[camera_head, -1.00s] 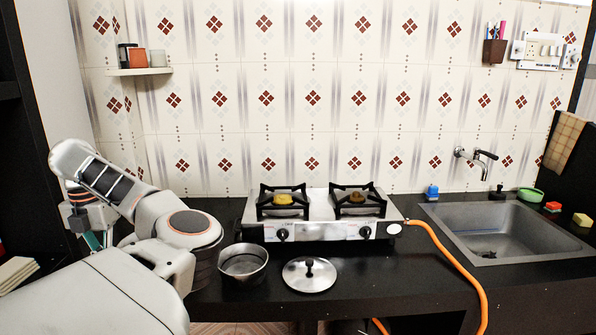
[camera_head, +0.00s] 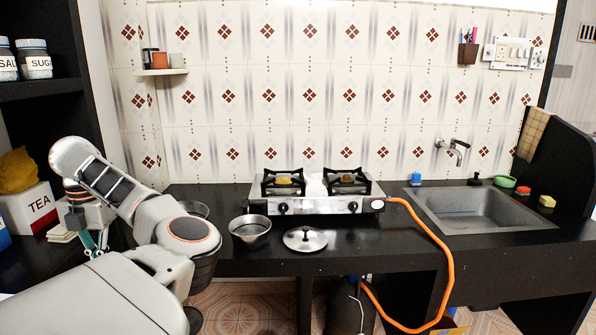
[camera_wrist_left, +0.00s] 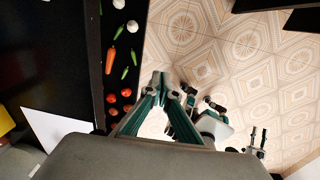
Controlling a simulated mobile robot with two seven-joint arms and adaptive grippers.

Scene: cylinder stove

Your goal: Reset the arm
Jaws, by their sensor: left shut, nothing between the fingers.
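My left arm comes in from the left in the head view, bent at the elbow. My left gripper (camera_head: 97,247) hangs at the far left beside the counter, partly hidden by my own arm. In the left wrist view its teal-sided fingers (camera_wrist_left: 172,82) are together with nothing between them. They are over the tiled floor, just right of the dark counter edge. My right gripper cannot be made out in the head view.
The black counter holds a two-burner stove (camera_head: 316,205), a steel pot (camera_head: 250,232), a lid (camera_head: 305,239) and a sink (camera_head: 480,209). An orange hose (camera_head: 441,250) hangs in front. Vegetables, including a carrot (camera_wrist_left: 110,61), lie on the left counter. Tiled floor (camera_wrist_left: 215,45) is open beside it.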

